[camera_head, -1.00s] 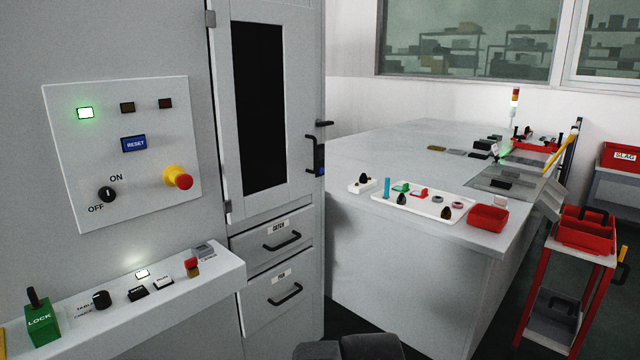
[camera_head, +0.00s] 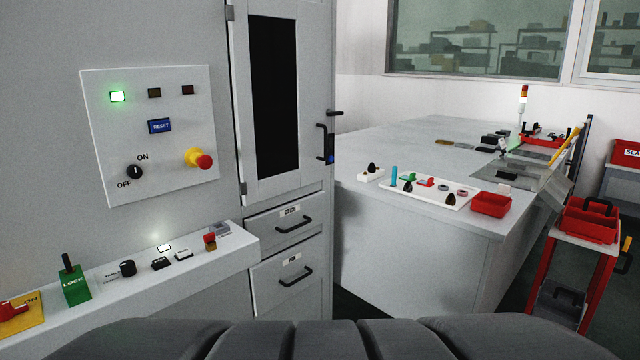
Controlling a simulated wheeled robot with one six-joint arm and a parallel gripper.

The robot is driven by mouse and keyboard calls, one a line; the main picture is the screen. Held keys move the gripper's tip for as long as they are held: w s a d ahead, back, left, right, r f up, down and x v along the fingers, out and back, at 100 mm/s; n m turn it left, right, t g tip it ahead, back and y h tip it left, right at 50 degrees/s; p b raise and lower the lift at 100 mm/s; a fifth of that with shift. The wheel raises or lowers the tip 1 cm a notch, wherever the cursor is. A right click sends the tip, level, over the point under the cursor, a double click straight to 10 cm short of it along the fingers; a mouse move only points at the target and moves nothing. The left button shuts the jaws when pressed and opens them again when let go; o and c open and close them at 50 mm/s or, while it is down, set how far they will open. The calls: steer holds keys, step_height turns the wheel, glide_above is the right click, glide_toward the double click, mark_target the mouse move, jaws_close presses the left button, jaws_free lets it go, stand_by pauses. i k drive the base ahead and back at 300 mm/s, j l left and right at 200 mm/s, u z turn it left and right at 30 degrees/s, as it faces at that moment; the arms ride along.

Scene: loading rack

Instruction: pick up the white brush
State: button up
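I cannot pick out a white brush for certain. On the grey bench (camera_head: 425,225), a small white block (camera_head: 364,177) with a dark egg-shaped knob stands left of a white tray (camera_head: 424,200). The tray holds small parts, among them a green piece (camera_head: 408,177), a red piece (camera_head: 425,182) and dark knobs; a blue upright cylinder (camera_head: 394,175) stands at its left end. My gripper is not in view. Dark grey rounded parts along the bottom edge seem to be my own body, far from the bench.
A grey machine cabinet with a control panel (camera_head: 190,185) and a switch ledge (camera_head: 215,258) fills the left. A red bin (camera_head: 491,205) sits at the bench's front right corner. A red cart (camera_head: 572,262) stands right of the bench. The bench's back left is clear.

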mark_target(503, 190)
steer(key=k+j, duration=0.1)
steer(key=z, duration=1.2)
